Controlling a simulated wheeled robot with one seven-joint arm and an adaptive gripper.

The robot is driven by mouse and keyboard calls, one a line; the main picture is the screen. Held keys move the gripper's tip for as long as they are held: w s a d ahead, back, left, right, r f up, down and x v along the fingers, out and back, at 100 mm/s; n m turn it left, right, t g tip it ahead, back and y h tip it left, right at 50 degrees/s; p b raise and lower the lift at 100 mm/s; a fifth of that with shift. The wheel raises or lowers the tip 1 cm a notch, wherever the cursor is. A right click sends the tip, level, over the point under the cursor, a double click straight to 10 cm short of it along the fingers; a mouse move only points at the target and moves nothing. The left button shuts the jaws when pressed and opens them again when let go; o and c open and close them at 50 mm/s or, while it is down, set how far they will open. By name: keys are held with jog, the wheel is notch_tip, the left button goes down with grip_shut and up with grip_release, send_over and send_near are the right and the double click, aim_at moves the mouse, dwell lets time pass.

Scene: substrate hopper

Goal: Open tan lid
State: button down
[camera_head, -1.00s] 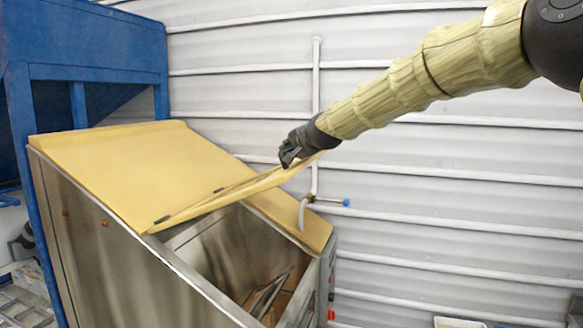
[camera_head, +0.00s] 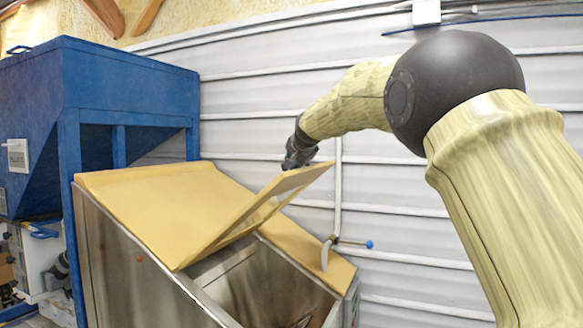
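The tan lid (camera_head: 262,207) is a flap hinged on the sloping tan top (camera_head: 165,205) of a steel hopper (camera_head: 135,262). It stands raised at a slant, with its free edge up at the right. The opening (camera_head: 255,278) below it shows the bare steel inside. My gripper (camera_head: 291,164) is at the raised upper edge of the lid, touching or very close to it. The fingers are dark, small and partly hidden by each other, so I cannot tell whether they grip the edge.
A blue frame and bin (camera_head: 125,90) stand behind the hopper at the left. A pipe with a blue-handled valve (camera_head: 369,244) runs up the corrugated wall (camera_head: 430,240) just right of the hopper. My arm fills the upper right.

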jog(key=shift+f, duration=0.2)
jog(key=c, duration=1.7)
grip_release()
jog(key=shift+w, duration=0.1)
jog(key=shift+v, duration=6)
